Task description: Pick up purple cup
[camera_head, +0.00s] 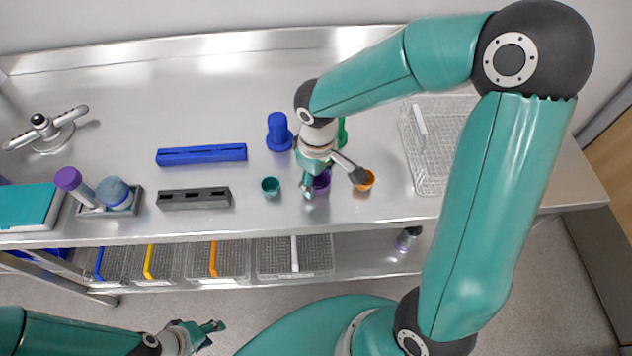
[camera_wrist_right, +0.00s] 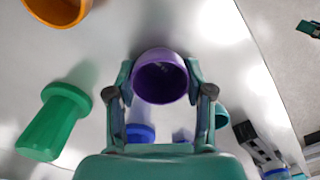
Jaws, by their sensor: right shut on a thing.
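The purple cup (camera_head: 322,183) is on or just above the steel table, partly hidden by my right gripper (camera_head: 331,182) in the head view. In the right wrist view the purple cup (camera_wrist_right: 161,78) sits between the two fingers of my right gripper (camera_wrist_right: 160,84), its open mouth showing. The fingers touch it on both sides, so the gripper is shut on it. I cannot tell if the cup is clear of the table. My left gripper (camera_head: 205,332) is low at the front, away from the table; its finger gap is unclear.
A teal cup (camera_head: 270,186) stands left of the purple cup and an orange cup (camera_head: 366,181) to its right. Blue (camera_head: 279,133) and green (camera_head: 342,131) pieces stand behind. A wire basket (camera_head: 420,165) is at right, with blue (camera_head: 201,154) and dark (camera_head: 194,198) racks at left.

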